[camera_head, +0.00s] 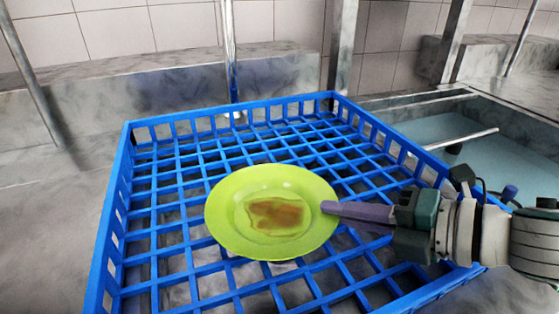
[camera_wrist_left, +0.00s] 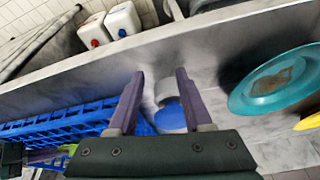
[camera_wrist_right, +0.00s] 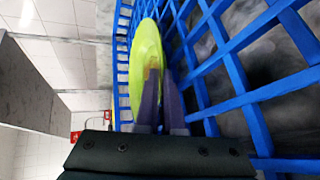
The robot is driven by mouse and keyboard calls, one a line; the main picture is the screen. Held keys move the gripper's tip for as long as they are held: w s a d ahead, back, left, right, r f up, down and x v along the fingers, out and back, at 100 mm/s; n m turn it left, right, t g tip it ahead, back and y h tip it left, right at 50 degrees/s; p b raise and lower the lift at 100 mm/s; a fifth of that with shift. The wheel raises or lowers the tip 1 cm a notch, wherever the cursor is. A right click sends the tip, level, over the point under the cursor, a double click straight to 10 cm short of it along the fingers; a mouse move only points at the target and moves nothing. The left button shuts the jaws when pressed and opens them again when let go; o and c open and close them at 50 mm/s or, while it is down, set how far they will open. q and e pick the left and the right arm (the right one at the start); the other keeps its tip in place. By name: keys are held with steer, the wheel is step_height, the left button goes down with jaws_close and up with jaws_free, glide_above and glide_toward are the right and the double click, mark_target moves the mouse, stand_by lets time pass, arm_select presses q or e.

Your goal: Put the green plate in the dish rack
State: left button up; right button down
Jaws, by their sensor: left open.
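The green plate (camera_head: 235,232), with a brown stain in its middle, is over the grid floor of the blue dish rack (camera_head: 112,225). I cannot tell whether it touches the rack. My right gripper (camera_head: 332,207) comes in from the right and is shut on the plate's right rim. In the right wrist view the green plate (camera_wrist_right: 140,65) shows edge-on at the fingers, beside the blue grid (camera_wrist_right: 237,75). My left gripper (camera_wrist_left: 155,105) is open and empty in the left wrist view; it is outside the head view. The dish rack (camera_wrist_left: 60,122) shows there at the left.
A teal plate (camera_wrist_left: 265,95) with a brown stain lies on the counter, with a yellow edge (camera_wrist_left: 308,122) near it. White bottles (camera_wrist_left: 123,20) stand at the back. A blue and white round thing (camera_wrist_left: 170,115) shows between the left fingers. A sink basin (camera_head: 500,155) is right of the rack.

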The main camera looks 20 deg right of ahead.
arm_select(q)
steer(key=shift+f, duration=0.2)
arm_select(e)
steer(key=shift+f, duration=0.15)
steer(key=c, duration=1.3)
jaws_free()
arm_select(q)
steer(key=shift+r, duration=0.15)
steer(key=shift+a+r, duration=0.1)
steer(key=shift+r, duration=0.05)
arm_select(e)
steer(key=shift+s+r, duration=0.1)
steer(key=shift+r, duration=0.2)
arm_select(q)
steer(key=shift+r+p, duration=0.65)
steer(key=shift+p, duration=0.1)
arm_select(e)
steer(key=v, duration=1)
steer(key=shift+s+d, duration=0.15)
steer(key=shift+s, duration=0.1)
arm_select(q)
steer(key=shift+r, duration=0.1)
arm_select(e)
steer(key=shift+s+d+r, duration=0.3)
steer(key=shift+s+d, duration=0.05)
steer(key=shift+s, duration=0.1)
